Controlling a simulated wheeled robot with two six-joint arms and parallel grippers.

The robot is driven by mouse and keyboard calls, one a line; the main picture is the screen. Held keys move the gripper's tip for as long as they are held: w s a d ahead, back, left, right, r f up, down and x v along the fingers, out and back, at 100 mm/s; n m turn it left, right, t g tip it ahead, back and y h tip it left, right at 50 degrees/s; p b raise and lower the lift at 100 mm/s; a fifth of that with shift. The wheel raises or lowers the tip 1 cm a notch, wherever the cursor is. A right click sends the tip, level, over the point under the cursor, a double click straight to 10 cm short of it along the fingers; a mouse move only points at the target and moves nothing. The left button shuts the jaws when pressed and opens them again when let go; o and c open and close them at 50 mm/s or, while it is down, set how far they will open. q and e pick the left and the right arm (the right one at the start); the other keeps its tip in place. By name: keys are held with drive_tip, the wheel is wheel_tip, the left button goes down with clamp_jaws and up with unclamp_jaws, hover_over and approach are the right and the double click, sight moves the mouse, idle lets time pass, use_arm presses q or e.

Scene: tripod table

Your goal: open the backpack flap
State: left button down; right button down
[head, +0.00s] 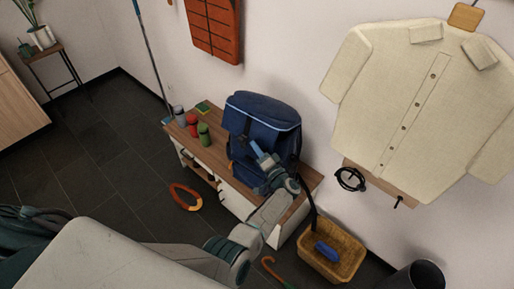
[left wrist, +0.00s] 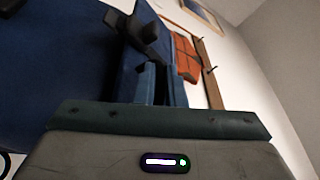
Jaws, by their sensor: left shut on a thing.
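The blue backpack (head: 240,122) stands upright on the wooden bench against the wall. Its flap (head: 272,115), edged with a light line, lies over the top and looks down. My left gripper (head: 254,148) is at the front of the backpack, just below the flap's edge, and is shut on part of the flap. In the left wrist view the fingers (left wrist: 158,84) meet near a black tab or buckle (left wrist: 150,38), with blue fabric (left wrist: 60,70) filling the left side. The exact grip is partly hidden by the fingers. My right gripper is not in view.
Several bottles, one of them green (head: 203,134), stand on the bench (head: 212,153) left of the backpack. A wicker basket (head: 345,262) with a blue item is on the floor at right. A cream shirt (head: 405,110) hangs on the wall. An orange ring (head: 186,197) is on the floor.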

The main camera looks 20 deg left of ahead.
sight(260, 122)
use_arm(q)
drive_tip(key=r+p, duration=0.1)
drive_tip(key=r, duration=0.1)
drive_tip(key=w+r+p, duration=0.1)
drive_tip(key=r+p, duration=0.1)
drive_tip(key=r, duration=0.1)
drive_tip(key=shift+d+r, duration=0.1)
drive_tip(key=shift+r, duration=0.05)
drive_tip(key=c, duration=1.5)
unclamp_jaws()
drive_tip(key=shift+s+f, duration=0.15)
drive_tip(key=shift+f, duration=0.05)
